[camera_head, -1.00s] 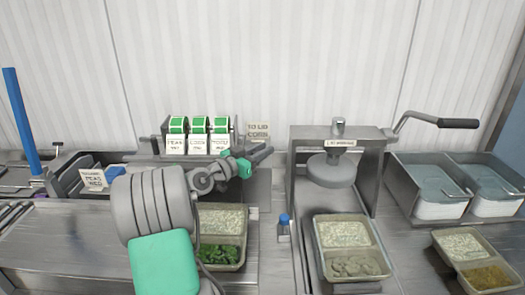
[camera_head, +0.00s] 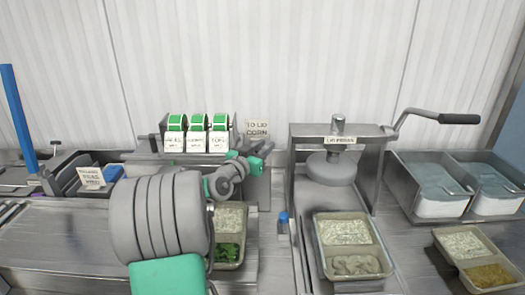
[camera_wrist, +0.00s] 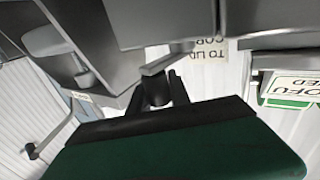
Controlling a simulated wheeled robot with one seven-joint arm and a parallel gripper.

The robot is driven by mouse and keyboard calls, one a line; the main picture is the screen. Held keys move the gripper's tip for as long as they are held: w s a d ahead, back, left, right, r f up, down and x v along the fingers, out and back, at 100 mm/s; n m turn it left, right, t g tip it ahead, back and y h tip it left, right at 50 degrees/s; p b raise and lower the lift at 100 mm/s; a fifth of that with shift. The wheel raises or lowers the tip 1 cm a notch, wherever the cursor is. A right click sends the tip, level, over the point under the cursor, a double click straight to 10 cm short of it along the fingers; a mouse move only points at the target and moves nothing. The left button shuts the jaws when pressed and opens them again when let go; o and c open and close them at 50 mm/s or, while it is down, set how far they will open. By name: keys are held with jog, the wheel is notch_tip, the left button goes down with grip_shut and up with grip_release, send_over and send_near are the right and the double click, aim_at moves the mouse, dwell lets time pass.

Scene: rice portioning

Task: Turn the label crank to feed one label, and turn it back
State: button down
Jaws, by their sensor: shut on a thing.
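The label dispenser (camera_head: 180,158) stands at the back left, with three green-and-white label rolls (camera_head: 197,140) side by side. My gripper (camera_head: 250,158) is at the dispenser's right end, below the "TO LID CORN" card (camera_head: 257,129). In the wrist view my gripper (camera_wrist: 160,88) is shut on the dark handle of the crank (camera_wrist: 157,92), and a grey crank arm (camera_wrist: 172,62) runs up and right from it. In the head view the gripper hides the crank. A label reading "TOFU" (camera_wrist: 292,88) shows at the wrist view's right.
A tray of rice and greens (camera_head: 230,250) sits below my arm, partly hidden. A blue-capped bottle (camera_head: 284,222) stands between. Bins (camera_head: 400,180) are farther right.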

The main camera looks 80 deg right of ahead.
jog(key=n+t, duration=0.1)
jog(key=t, duration=0.1)
jog(key=s+n+t, duration=0.1)
jog(key=t, duration=0.1)
jog(key=shift+d+r+n+h+p, duration=0.15)
jog(key=shift+d+n+h+p, duration=0.15)
jog(key=shift+d+h+p, duration=0.1)
jog(key=t, duration=0.1)
jog(key=n+t, duration=0.1)
jog(key=shift+s+d+f+n+t+b, duration=0.15)
jog(key=shift+d+f+n+t+b, duration=0.15)
jog(key=shift+n+t+b, duration=0.1)
jog(key=n+t+b, duration=0.1)
jog(key=t+b, duration=0.1)
jog(key=d+n+t+b, duration=0.1)
jog(key=b, duration=0.1)
jog(key=shift+f+t+y, duration=0.2)
jog(key=shift+t+y, duration=0.1)
jog(key=shift+t, duration=0.1)
jog(key=shift+w+d+n+t+y+b, duration=0.2)
jog(key=shift+n+t+y+b, duration=0.2)
jog(key=shift+n+t+b, duration=0.6)
jog(key=shift+w+r+n+t+y+b, duration=0.15)
jog(key=shift+r+n+t+y+b, duration=0.35)
jog(key=shift+b, duration=0.55)
jog(key=shift+d+f, duration=0.1)
jog(key=shift+f, duration=0.1)
jog(key=c, duration=1.2)
grip_release()
jog(key=shift+w, duration=0.1)
